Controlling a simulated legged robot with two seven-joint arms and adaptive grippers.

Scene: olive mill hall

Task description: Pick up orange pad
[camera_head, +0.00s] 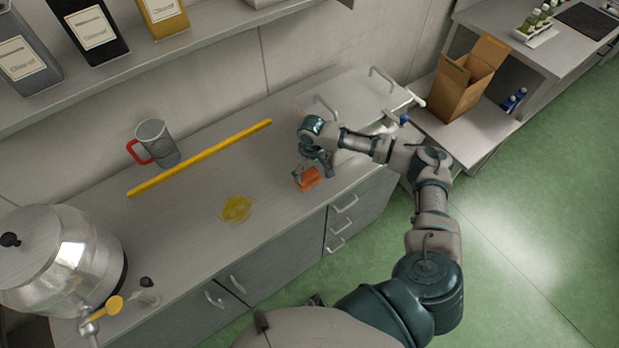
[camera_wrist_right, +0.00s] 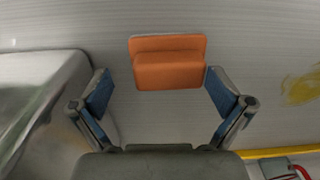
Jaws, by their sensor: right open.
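The orange pad (camera_head: 309,180) lies on the grey counter near its front edge in the head view. In the right wrist view the pad (camera_wrist_right: 168,62) is a flat orange block just past the fingertips, in the gap between them. My right gripper (camera_head: 316,172) is above and right beside the pad and hides part of it in the head view. In the wrist view its two blue-padded fingers (camera_wrist_right: 161,90) are spread apart with nothing held between them. I cannot tell whether a finger touches the pad. My left gripper does not show.
A yellow spill (camera_head: 236,209) lies on the counter left of the pad. A yellow bar (camera_head: 200,158) and a measuring jug with red handle (camera_head: 157,143) are behind it. A sink (camera_wrist_right: 40,95) is close by my gripper. A steel vat (camera_head: 55,262) stands at the left end.

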